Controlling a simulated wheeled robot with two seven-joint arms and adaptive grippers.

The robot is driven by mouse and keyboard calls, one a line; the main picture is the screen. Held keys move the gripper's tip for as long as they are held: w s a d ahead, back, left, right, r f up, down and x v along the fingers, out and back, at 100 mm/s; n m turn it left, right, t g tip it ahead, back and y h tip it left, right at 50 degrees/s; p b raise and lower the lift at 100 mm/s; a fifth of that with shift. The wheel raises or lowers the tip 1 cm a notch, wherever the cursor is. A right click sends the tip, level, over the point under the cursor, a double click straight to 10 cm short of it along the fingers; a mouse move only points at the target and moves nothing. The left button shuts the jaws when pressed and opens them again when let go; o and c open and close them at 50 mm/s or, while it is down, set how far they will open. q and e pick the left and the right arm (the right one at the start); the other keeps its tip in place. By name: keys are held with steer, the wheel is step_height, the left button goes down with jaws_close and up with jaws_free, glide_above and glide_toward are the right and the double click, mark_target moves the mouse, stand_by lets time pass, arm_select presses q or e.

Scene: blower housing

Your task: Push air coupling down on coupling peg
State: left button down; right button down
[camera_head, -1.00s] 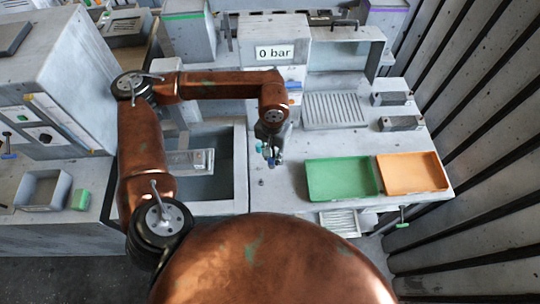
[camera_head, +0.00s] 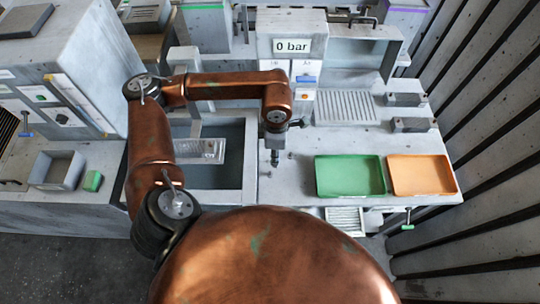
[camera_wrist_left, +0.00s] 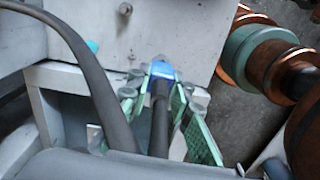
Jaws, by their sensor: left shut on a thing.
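My left gripper (camera_head: 275,157) hangs over the worktop between the basin and the green tray in the head view. In the left wrist view its green-padded fingers (camera_wrist_left: 160,98) are shut on the air coupling, whose bright blue end (camera_wrist_left: 162,71) shows between the fingertips with a dark stem (camera_wrist_left: 159,105) behind it. The blue end is over or close to the pale worktop; I cannot tell whether it touches. A small dark upright stub (camera_wrist_left: 125,9), possibly the coupling peg, stands on the worktop, apart from the coupling in this view. My right gripper is not in view.
A green tray (camera_head: 349,176) and an orange tray (camera_head: 421,175) lie right of my gripper. A sunken basin (camera_head: 222,165) is to its left. A unit reading 0 bar (camera_head: 291,46) stands behind. A black hose (camera_wrist_left: 85,60) crosses the wrist view.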

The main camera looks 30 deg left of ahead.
arm_select(q)
steer(key=n, duration=0.5)
steer(key=shift+s+a, duration=0.2)
steer(key=shift+s, duration=0.2)
steer(key=shift+s+a+f+n+b, duration=0.1)
steer(key=shift+f+n+b, duration=0.2)
steer(key=shift+f+n, duration=0.7)
steer(key=shift+s+a+f+n+b, duration=0.15)
steer(key=shift+f+n+b, duration=0.2)
steer(key=shift+n, duration=1.25)
steer(key=shift+s+a+f+n+b, duration=0.1)
steer(key=shift+f+n+b, duration=0.2)
steer(key=shift+f+n, duration=0.7)
steer(key=shift+r+n, duration=0.25)
steer(key=shift+n, duration=0.05)
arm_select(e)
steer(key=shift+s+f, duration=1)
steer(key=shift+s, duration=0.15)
arm_select(q)
steer(key=shift+b, duration=0.35)
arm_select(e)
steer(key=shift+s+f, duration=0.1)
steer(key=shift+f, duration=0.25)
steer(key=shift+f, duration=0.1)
arm_select(q)
steer(key=shift+f+b, duration=0.65)
steer(key=shift+f, duration=0.05)
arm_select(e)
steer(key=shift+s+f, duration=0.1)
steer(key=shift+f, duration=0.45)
